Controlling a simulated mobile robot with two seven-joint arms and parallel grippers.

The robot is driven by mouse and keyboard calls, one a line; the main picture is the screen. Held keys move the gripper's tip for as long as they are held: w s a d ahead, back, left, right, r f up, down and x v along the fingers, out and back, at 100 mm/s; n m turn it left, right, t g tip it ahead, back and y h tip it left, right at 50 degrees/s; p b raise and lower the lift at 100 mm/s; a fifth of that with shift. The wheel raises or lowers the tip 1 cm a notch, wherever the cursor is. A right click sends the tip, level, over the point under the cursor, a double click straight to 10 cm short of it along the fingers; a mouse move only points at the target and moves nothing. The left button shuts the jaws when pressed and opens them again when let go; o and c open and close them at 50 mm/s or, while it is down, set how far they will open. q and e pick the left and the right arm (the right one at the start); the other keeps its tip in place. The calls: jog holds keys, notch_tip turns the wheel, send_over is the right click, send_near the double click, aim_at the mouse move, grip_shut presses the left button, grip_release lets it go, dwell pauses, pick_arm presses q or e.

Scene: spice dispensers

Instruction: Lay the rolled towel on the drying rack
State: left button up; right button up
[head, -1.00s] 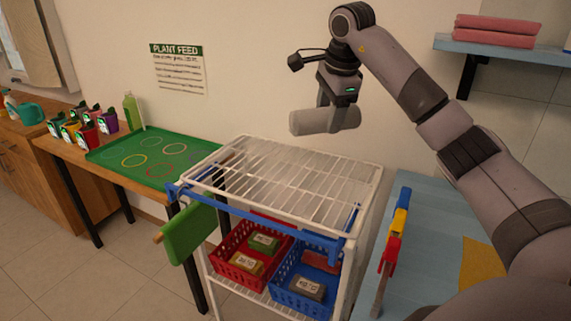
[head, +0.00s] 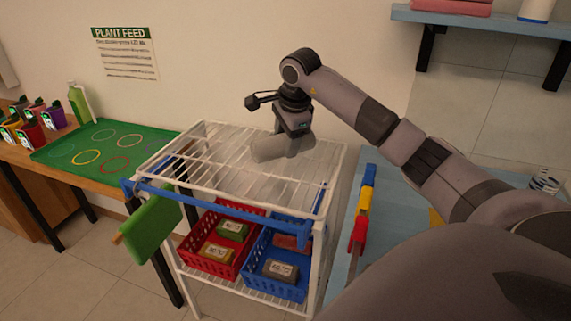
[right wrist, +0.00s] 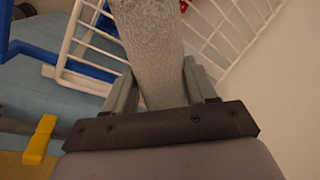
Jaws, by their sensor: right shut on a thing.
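The rolled towel (head: 268,148) is a grey roll held in my right gripper (head: 290,147), just above the back part of the white wire drying rack (head: 215,165). In the right wrist view the towel (right wrist: 148,45) sits between the two fingers of the right gripper (right wrist: 150,95), with the rack's white bars (right wrist: 225,35) beyond it. I cannot tell whether the towel touches the bars. The rack top is otherwise bare. My left gripper is in neither view.
Below the rack top are a red basket (head: 190,245) and a blue basket (head: 262,283) with labelled packs. A green tray (head: 100,143) lies left; a blue table (head: 385,200) stands right.

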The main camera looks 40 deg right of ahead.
jog(key=shift+f, duration=3.6)
jog(key=shift+f, duration=0.1)
jog(key=o, duration=1.1)
jog(key=v, duration=1.2)
